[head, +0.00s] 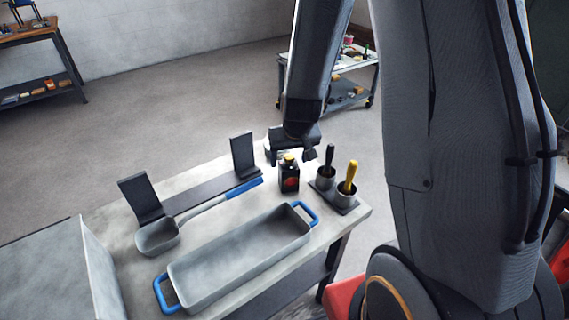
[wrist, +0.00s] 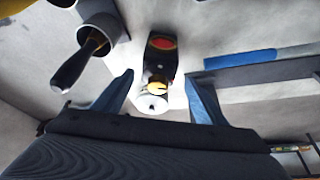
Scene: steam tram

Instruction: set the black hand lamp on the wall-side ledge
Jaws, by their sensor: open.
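The black hand lamp (head: 289,178) stands upright on the grey table, with a red round face and a yellow top. My gripper (head: 291,153) is just above and behind it, partly hidden by my arm. In the wrist view the lamp (wrist: 161,55) lies ahead of the gap between the two open fingers of my gripper (wrist: 160,97); nothing is clamped. A dark grey strip with two upright plates (head: 205,197) runs along the table's far side. I cannot tell whether it is the wall-side ledge.
Two cups with a black and a yellow handle (head: 348,182) stand close right of the lamp. A grey tray with blue handles (head: 240,258) lies in front. A blue-handled scoop (head: 160,237) lies left. A cart (head: 350,80) stands behind on open floor.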

